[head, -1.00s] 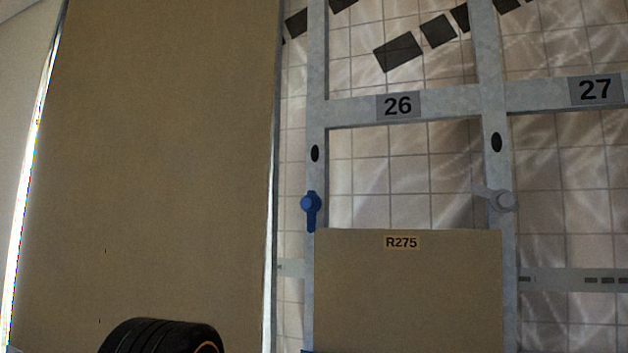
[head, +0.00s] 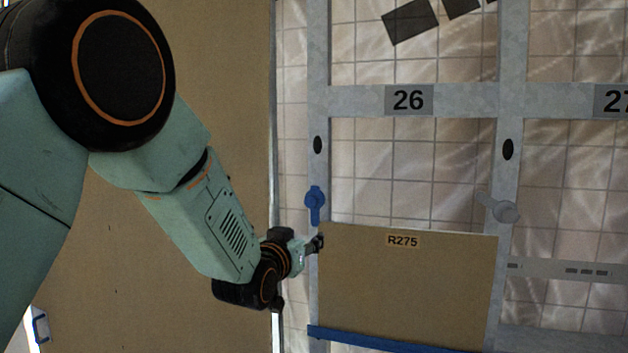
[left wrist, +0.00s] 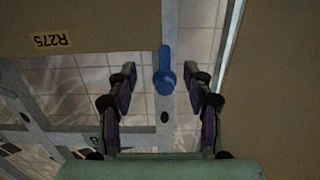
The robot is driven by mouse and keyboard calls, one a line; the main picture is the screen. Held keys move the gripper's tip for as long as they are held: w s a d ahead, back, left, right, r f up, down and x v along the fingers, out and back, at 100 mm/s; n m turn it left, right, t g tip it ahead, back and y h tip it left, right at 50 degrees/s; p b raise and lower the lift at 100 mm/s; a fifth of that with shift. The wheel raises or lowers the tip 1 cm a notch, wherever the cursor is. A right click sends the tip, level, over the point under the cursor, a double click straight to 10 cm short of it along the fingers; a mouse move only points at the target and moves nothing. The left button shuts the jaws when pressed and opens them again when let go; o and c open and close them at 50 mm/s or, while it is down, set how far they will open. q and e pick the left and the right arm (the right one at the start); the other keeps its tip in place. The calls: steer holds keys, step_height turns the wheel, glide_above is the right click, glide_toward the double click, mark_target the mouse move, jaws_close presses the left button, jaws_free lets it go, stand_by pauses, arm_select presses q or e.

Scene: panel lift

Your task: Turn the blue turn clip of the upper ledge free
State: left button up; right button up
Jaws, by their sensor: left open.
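The blue turn clip (head: 314,203) sits on the left upright of the frame, just above the top left corner of the panel R275 (head: 405,285). Its round head is at the top and its lever points down. In the left wrist view the clip (left wrist: 164,72) shows between the two open fingers, a little beyond the tips. My left gripper (head: 318,243) is below the clip in the head view, near the panel's upper left corner, apart from the clip. It also shows open and empty in the left wrist view (left wrist: 160,82). My right gripper is not in view.
A grey clip (head: 498,207) sits on the right upright. A blue ledge (head: 385,341) runs under the panel. A large brown board (head: 215,60) stands at the left, close to my left arm. The bay labelled 26 (head: 408,100) is open above the panel.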

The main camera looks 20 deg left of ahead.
arm_select(q)
glide_toward(310, 200)
steer(key=w+f, duration=0.1)
steer(key=w, duration=0.2)
steer(key=t+p, duration=0.1)
steer(key=w, duration=0.2)
steer(key=w+p, duration=0.1)
steer(key=w, duration=0.3)
steer(key=shift+w+d+p, duration=0.25)
steer(key=shift+d+p, duration=0.1)
steer(key=shift+d, duration=0.05)
steer(key=shift+w+a, duration=0.4)
steer(key=shift+w, duration=0.1)
steer(key=shift+w+d, duration=0.25)
steer(key=shift+d, duration=0.2)
steer(key=shift+s+a, duration=0.1)
steer(key=shift+a, duration=0.25)
steer(key=c, duration=0.6)
steer(key=shift+d, duration=0.2)
steer(key=c, duration=0.3)
steer(key=shift+c, duration=0.8)
steer(key=shift+a, duration=0.15)
jaws_close()
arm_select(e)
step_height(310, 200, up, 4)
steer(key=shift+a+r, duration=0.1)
